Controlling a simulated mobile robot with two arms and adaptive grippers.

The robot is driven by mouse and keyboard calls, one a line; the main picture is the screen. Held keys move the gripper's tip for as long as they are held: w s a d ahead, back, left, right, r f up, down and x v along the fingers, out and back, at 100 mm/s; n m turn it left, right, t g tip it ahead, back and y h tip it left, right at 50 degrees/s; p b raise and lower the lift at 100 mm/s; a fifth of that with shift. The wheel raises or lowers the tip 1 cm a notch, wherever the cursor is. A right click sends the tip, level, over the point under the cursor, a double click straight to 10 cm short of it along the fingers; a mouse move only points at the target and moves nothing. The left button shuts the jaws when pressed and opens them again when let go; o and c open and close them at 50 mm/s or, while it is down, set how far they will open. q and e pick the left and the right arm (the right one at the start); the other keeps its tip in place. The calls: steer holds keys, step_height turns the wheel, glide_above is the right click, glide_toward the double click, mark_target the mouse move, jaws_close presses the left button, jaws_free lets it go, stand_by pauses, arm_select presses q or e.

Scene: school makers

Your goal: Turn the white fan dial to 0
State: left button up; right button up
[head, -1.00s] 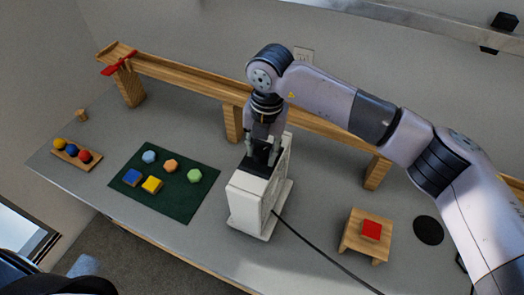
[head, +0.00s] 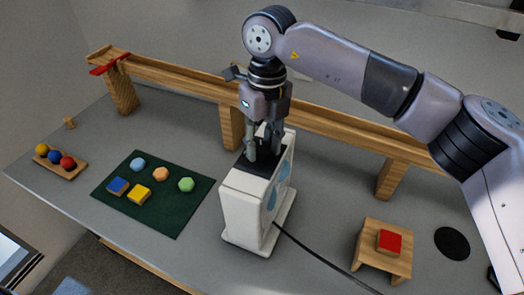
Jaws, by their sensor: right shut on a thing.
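The white fan (head: 245,212) stands upright on the grey table, with a black panel on its top. Part of its blue-tinted round face shows on its right side. My right gripper (head: 264,152) points down from above at the top panel, its fingers shut on the fan dial. The dial is mostly hidden between the fingers, and I cannot read its setting. My left gripper is not in view.
A wooden ramp (head: 190,81) on posts runs behind the fan. A green mat (head: 172,215) with several coloured blocks lies left. A wooden stand (head: 370,262) with a red block (head: 389,242) and a black disc (head: 452,243) are right. A black cable (head: 316,256) trails from the fan.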

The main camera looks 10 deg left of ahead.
mark_target(261, 143)
steer(key=n+b, duration=0.1)
steer(key=n, duration=0.4)
steer(key=shift+n+b, duration=0.3)
steer(key=shift+b, duration=0.05)
steer(key=n, duration=0.3)
steer(key=shift+w+n+h, duration=0.1)
steer(key=shift+n+h, duration=0.2)
steer(key=shift+a+n, duration=0.1)
steer(key=shift+n, duration=1.5)
steer(key=shift+r, duration=0.1)
steer(key=o, duration=1.2)
steer(key=r, duration=1.2)
steer(key=shift+w+a, duration=0.15)
steer(key=shift+w, duration=0.2)
